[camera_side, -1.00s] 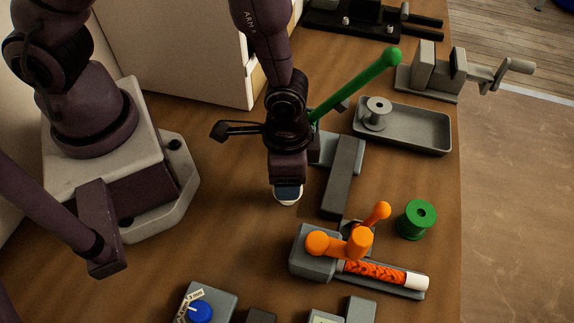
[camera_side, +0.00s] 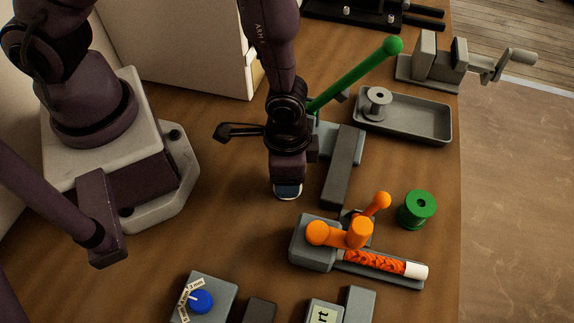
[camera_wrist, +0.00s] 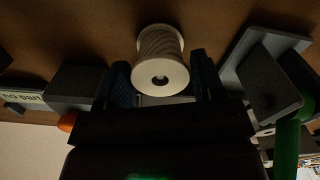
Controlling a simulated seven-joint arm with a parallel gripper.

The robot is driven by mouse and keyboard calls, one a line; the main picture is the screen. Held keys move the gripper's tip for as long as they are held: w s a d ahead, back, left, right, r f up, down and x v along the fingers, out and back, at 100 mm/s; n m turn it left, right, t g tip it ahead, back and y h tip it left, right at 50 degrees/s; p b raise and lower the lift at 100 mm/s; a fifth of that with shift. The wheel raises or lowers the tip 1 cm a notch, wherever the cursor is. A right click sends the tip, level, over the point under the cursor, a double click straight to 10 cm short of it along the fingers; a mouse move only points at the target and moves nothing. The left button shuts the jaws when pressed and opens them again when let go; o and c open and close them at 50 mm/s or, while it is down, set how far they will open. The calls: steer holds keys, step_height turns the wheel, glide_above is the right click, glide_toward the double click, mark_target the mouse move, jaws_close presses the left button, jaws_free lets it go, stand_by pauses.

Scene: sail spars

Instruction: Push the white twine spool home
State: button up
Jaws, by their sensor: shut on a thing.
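The white twine spool (camera_wrist: 160,58) is between the two blue-padded fingers in the wrist view, its round end with a centre hole facing the camera. My gripper (camera_wrist: 163,82) is shut on it. In the side view my gripper (camera_side: 287,186) points down over the table, left of the orange-handled fixture. Only a small white edge of the spool (camera_side: 288,198) shows under the fingertips there. I cannot tell whether the spool touches the table.
An orange-handled fixture (camera_side: 312,255) and a green spool (camera_side: 417,209) stand to the right. A grey block with a green lever (camera_side: 360,73) is close beside my gripper. A grey tray (camera_side: 415,120) holds a grey spool (camera_side: 378,102). A blue-knob box (camera_side: 215,290) is in front.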

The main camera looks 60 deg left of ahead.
steer(key=o, duration=1)
step_height(320, 180, up, 13)
steer(key=s+a+r+n+t, duration=0.2)
steer(key=a+r, duration=0.6)
steer(key=r, duration=0.1)
steer(key=s+a+r+n+t, duration=0.2)
steer(key=a+r+n+t, duration=0.1)
steer(key=a+r, duration=0.5)
steer(key=shift+s+r+t, duration=0.3)
steer(key=shift+s+r, duration=0.05)
steer(key=shift+r, duration=0.5)
